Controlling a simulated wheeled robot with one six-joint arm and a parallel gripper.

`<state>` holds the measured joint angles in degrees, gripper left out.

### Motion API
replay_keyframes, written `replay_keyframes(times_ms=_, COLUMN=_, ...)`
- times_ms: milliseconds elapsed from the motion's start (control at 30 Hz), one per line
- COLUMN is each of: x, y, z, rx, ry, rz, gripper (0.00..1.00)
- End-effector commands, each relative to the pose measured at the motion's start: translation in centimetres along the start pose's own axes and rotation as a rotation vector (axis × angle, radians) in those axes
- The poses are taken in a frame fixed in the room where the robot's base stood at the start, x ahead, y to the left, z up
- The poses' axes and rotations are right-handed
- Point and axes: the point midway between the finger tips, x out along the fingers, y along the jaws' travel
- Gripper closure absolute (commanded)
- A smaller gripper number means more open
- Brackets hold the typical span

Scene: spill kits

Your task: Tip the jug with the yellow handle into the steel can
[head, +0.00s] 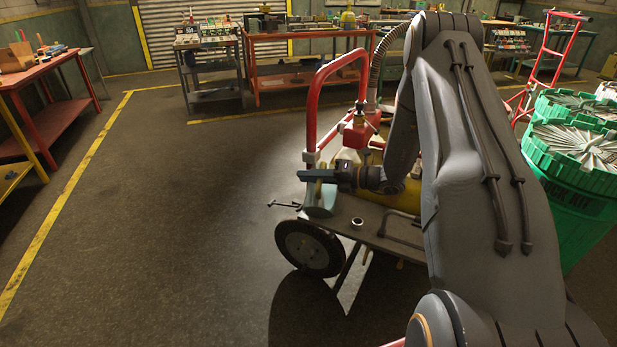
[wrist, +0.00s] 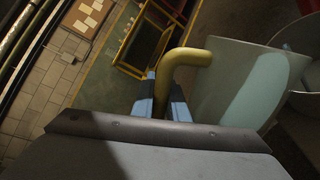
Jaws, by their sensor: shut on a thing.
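My gripper (head: 306,177) is shut on the yellow handle (wrist: 186,58) of a pale blue-green jug. In the wrist view the handle passes between the two fingertips (wrist: 162,98), and the jug's body (wrist: 235,85) lies to the right of it. In the head view the jug (head: 321,201) shows below the gripper, at the left end of the cart, above its wheel. Its exact tilt and its contents cannot be told. A grey round vessel (wrist: 305,50) is cut off at the right edge of the wrist view; I cannot tell whether it is the steel can.
A cart (head: 375,228) with a red hoop handle (head: 311,105) and a yellow cylinder stands around the jug. A small pale ring-like thing (head: 357,222) is on its deck. Green drums (head: 575,180) stand right, red benches (head: 300,62) behind. Floor to the left is clear.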

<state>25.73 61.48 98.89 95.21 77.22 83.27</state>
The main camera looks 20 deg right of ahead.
Motion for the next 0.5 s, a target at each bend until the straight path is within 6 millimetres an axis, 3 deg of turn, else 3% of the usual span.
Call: replay_keyframes(times_ms=500, x=-0.1, y=0.6, z=1.1, rx=0.061, ry=0.012, rz=0.001, gripper=1.0)
